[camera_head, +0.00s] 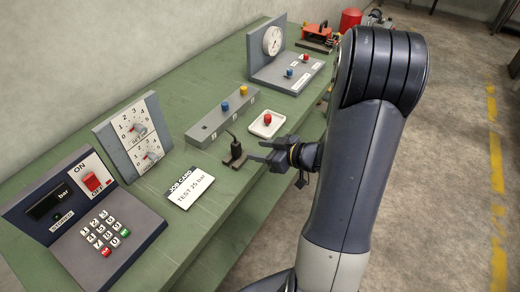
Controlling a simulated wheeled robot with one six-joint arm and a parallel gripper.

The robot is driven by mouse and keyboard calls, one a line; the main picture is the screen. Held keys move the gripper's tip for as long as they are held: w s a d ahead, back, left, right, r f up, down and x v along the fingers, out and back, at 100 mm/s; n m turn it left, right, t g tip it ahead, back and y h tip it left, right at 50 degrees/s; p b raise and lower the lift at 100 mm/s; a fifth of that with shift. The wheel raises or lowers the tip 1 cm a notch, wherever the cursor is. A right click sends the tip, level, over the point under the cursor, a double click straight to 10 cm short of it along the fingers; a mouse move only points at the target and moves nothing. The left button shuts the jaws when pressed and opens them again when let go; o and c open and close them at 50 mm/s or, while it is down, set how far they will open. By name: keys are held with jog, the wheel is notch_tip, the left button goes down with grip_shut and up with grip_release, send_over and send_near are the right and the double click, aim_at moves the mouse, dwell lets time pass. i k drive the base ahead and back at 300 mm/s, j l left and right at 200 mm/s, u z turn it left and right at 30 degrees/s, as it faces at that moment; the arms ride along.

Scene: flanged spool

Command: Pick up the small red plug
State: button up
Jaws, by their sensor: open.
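A small red plug (267,118) stands in a shallow white tray (256,132) near the front edge of the green bench. My gripper (260,151) is just in front of the tray, nearer to me, with its fingers pointing left. The fingers are apart and nothing shows between them. The gripper does not touch the red plug. A grey block (213,127) behind the tray holds a blue plug (225,106) and a yellow plug (244,91).
A small black lever device (234,152) stands close to the left of my fingertips. A job card (188,189), a dial panel (112,135) and a keypad console (128,246) are farther left. A gauge stand (261,57) with red and blue knobs is behind.

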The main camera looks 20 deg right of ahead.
aim_at(268, 118)
jog(key=i+l+u, duration=0.35)
jog(key=l, duration=0.3)
jog(key=i+l+u, duration=0.2)
jog(key=i+l, duration=0.1)
jog(key=l, duration=0.05)
